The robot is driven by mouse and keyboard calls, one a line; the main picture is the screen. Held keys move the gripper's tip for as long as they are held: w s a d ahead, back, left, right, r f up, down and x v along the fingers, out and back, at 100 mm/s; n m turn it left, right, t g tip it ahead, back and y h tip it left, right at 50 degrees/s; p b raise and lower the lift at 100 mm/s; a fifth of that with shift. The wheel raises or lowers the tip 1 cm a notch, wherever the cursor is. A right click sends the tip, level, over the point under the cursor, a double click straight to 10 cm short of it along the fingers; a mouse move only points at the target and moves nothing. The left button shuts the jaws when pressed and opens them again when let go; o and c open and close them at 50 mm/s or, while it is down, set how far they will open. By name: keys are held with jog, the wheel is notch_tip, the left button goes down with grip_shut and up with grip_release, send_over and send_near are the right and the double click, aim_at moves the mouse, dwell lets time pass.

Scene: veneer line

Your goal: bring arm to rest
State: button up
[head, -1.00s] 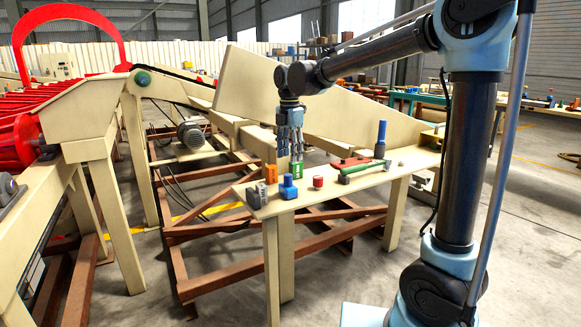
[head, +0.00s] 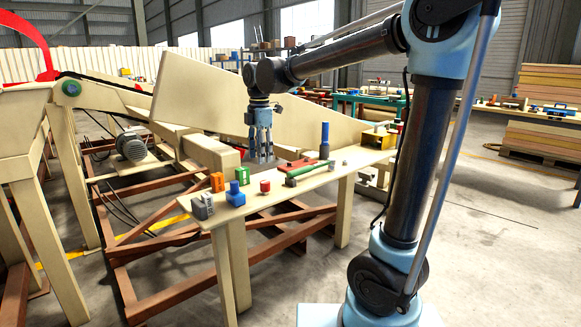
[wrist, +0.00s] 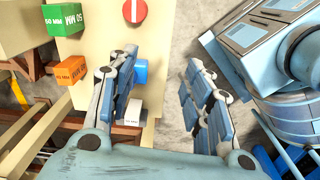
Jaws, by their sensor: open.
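My gripper (head: 262,158) hangs pointing down from my arm, by the back edge of the cream worktable (head: 285,186). In the wrist view my gripper (wrist: 163,100) has its two fingers well apart, with nothing held between them. A green block (head: 243,176) stands on the table just left of the fingers, apart from them. In the wrist view the green block (wrist: 64,21) is marked "50 MM". A blue piece (wrist: 140,72) shows partly hidden behind the left finger.
On the table are an orange block (head: 217,182), a blue piece (head: 235,197), a grey block (head: 203,206), a red cylinder (head: 265,186), a green-handled tool (head: 308,173) and a tall blue cylinder (head: 324,141). A cream conveyor panel (head: 225,108) rises behind.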

jog(key=s+d+f+m, duration=0.35)
jog(key=d+m, duration=0.25)
jog(key=d, duration=0.4)
jog(key=s+d+f+m, duration=0.35)
jog(key=d+m, duration=0.25)
jog(key=d, duration=0.5)
jog(key=s+d+f+m+t, duration=0.1)
jog(key=s+d+f+m, duration=1.1)
jog(key=s+f, duration=0.1)
jog(key=shift+f+m+t, duration=0.3)
jog(key=shift+m+t, duration=0.1)
jog(key=shift+s+a, duration=0.1)
jog(key=shift+w+f, duration=0.2)
jog(key=shift+w, duration=0.25)
